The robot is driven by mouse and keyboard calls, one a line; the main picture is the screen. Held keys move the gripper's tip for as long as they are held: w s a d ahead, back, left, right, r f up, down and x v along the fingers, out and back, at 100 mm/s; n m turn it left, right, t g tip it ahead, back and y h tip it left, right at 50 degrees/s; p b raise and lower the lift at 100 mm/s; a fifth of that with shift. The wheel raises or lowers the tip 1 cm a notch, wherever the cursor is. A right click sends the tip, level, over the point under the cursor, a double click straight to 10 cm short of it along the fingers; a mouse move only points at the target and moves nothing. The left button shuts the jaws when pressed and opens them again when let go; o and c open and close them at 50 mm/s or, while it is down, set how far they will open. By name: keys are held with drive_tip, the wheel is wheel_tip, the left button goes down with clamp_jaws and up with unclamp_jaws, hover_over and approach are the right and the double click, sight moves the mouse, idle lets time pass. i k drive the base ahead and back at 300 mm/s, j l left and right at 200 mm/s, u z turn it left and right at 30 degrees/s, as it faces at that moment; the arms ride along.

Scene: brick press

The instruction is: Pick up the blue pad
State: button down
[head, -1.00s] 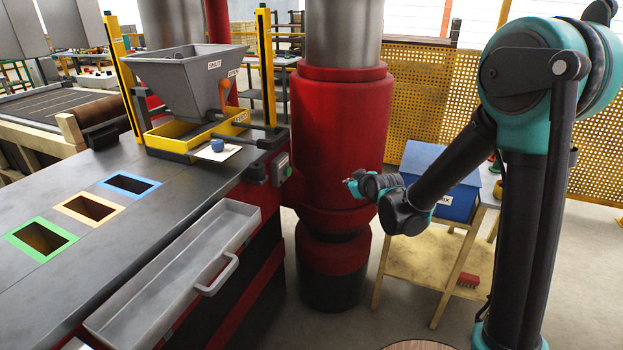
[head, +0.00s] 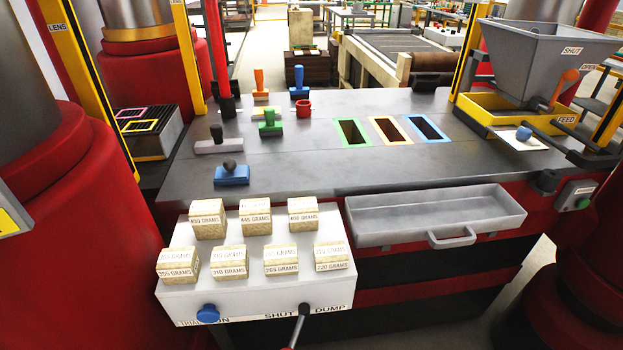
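A low blue block with a dark round knob (head: 231,176) sits on the grey bench top, near its front edge and behind the white box of labelled blocks. A second blue piece with an upright handle (head: 299,86) stands farther back, beside an orange-handled one (head: 259,84). I cannot tell for sure which of the two is the blue pad. My gripper is outside the current view, so its fingers cannot be seen.
A green-handled piece (head: 270,124), a red cup (head: 304,107) and a grey block with a dark knob (head: 218,143) stand nearby. The white box (head: 255,290) and metal tray (head: 435,215) line the front. Framed openings (head: 390,130) lie to the right.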

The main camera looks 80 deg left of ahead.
sight(231, 174)
drive_tip(key=l+u, duration=0.4)
drive_tip(key=k+l+u, duration=0.1)
drive_tip(key=l+u, duration=0.4)
drive_tip(key=u, duration=2.45)
